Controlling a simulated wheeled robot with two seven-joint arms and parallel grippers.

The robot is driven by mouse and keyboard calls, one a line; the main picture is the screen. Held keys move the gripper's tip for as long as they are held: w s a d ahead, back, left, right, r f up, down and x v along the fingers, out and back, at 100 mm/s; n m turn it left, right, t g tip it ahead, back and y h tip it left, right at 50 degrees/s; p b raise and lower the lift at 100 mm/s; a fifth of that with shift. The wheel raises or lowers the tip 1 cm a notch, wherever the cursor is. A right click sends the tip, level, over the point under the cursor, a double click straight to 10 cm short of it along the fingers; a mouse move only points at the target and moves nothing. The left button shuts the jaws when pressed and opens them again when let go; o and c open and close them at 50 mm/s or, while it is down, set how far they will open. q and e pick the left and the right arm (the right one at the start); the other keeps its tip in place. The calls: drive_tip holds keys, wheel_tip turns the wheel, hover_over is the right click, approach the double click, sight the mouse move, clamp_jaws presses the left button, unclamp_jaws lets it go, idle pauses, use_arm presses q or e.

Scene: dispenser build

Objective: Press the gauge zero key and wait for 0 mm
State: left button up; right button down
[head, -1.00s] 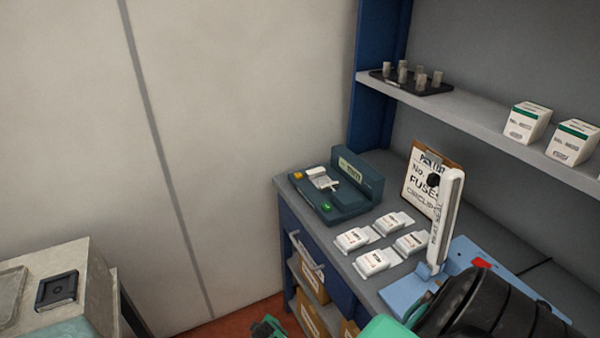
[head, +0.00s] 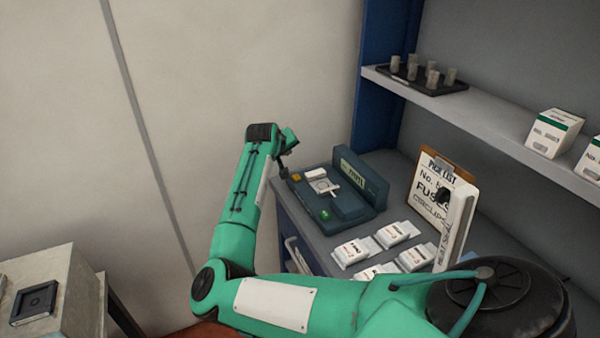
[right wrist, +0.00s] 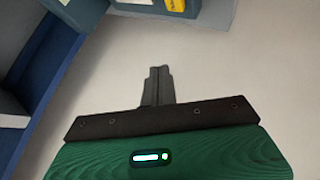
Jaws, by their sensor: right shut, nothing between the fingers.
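The dark teal gauge (head: 347,207) sits on the far left corner of the grey bench, its display (head: 355,173) too blurred to read. It has a yellow key (head: 296,177) at the back left and a green key (head: 324,215) at the front; I cannot read which is marked zero. A pale block (head: 325,186) lies between its jaws. My right gripper (head: 284,173) is shut and empty, just left of the yellow key in the head view. In the right wrist view its fingers (right wrist: 158,84) point toward the yellow key (right wrist: 176,5) at the top edge, apart from it. My left gripper is out of view.
Several white packets (head: 357,251) lie in front of the gauge. A pick-list clipboard (head: 440,192) and an upright white device (head: 455,228) stand to the right. A shelf (head: 490,115) above holds a tray of cylinders (head: 415,83) and boxes (head: 553,132).

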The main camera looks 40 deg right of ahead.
sight(295, 178)
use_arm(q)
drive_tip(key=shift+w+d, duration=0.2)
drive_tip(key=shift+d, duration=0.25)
use_arm(e)
drive_tip(key=shift+m+g, duration=0.4)
drive_tip(key=s+d+r, duration=0.1)
drive_tip(key=s+r, duration=0.1)
drive_tip(key=r, duration=0.1)
drive_tip(key=shift+s+d, duration=0.15)
drive_tip(key=shift+d, duration=0.2)
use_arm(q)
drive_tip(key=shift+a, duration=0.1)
use_arm(e)
drive_tip(key=shift+f, duration=0.1)
